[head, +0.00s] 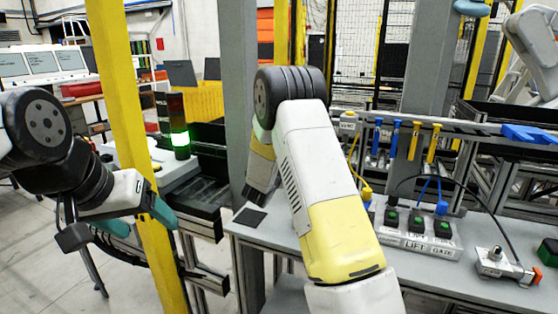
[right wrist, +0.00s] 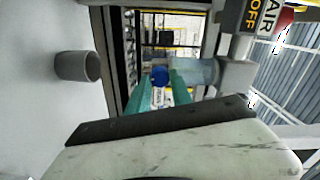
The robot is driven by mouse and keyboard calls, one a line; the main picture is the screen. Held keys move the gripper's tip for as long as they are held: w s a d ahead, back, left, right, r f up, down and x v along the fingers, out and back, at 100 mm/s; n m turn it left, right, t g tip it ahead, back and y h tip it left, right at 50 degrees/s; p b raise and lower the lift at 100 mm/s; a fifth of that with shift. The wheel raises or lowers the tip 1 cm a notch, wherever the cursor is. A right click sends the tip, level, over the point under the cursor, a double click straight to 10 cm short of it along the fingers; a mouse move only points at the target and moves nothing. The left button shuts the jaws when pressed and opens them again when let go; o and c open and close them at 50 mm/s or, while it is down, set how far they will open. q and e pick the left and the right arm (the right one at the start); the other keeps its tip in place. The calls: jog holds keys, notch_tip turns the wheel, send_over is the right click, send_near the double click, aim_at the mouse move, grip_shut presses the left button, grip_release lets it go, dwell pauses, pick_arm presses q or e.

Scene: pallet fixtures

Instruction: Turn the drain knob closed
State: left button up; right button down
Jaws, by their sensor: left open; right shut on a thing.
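The drain knob appears as a round blue knob (right wrist: 160,75) in the right wrist view, at the end of a clear grey bowl (right wrist: 195,72). My right gripper (right wrist: 158,84) is shut on the blue knob, with its teal fingers on either side. How far the knob is turned cannot be told. In the head view the right gripper and the knob are hidden; my right arm crosses the middle of the picture. My left gripper (head: 140,218) is open and empty at the left, in front of a yellow post, away from the knob.
A sign reading AIR OFF (right wrist: 262,15) is beside the bowl. A grey cup-like cylinder (right wrist: 78,66) stands nearby. In the head view, a LIFT GATE button box (head: 415,230) and a metal fitting (head: 492,262) sit on the grey bench. A yellow post (head: 125,100) and grey column (head: 240,100) limit room.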

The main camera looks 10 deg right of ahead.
dwell(0.5)
jog(key=c, duration=1.1)
grip_release()
jog(key=shift+c, duration=0.2)
jog(key=shift+s+a, duration=0.1)
jog(key=v, duration=0.7)
jog(key=shift+s+a, duration=0.2)
jog(key=shift+s, duration=0.1)
